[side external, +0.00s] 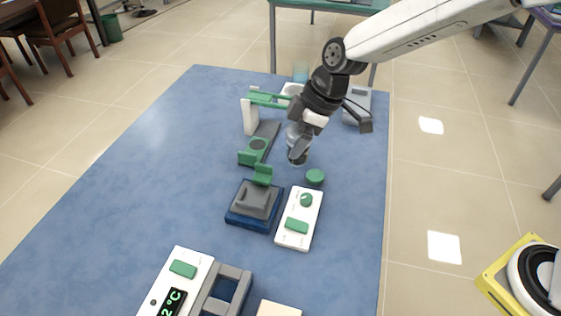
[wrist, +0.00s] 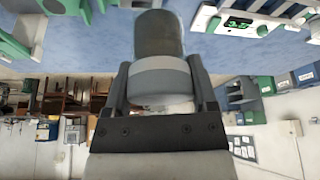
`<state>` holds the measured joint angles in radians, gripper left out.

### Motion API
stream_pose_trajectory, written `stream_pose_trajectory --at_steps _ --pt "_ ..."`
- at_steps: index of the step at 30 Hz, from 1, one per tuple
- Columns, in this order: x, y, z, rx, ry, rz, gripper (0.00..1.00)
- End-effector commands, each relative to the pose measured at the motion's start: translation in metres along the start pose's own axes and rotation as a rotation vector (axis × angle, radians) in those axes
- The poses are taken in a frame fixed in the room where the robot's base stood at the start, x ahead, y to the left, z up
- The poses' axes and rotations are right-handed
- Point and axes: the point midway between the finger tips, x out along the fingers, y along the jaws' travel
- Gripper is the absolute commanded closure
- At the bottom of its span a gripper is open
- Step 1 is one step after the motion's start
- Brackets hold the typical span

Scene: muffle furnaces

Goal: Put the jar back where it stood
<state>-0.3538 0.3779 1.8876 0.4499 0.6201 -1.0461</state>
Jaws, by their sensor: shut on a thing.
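The jar (wrist: 158,34) is a grey, see-through cylinder with a paler grey band at its near end. In the wrist view it sits between the two fingers of my gripper (wrist: 160,82), which is shut on it at the band. In the side view my gripper (side external: 300,146) is over the blue mat, behind the white control box, and partly hides the jar (side external: 293,131). I cannot tell whether the jar's base touches the mat.
A small green disc (side external: 315,177) lies close to my gripper. A white control box (side external: 299,219) with a green knob and a dark blue-based device (side external: 255,204) stand in front. A green-and-white stand (side external: 250,117) is just left. The mat's left side (side external: 140,165) is clear.

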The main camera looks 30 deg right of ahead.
Motion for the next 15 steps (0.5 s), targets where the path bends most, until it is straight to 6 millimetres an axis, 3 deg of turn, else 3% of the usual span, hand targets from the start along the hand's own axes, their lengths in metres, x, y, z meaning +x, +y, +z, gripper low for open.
stream_pose_trajectory --at_steps 15 --pt "0.009 0.096 -0.024 0.002 0.001 0.001 0.96"
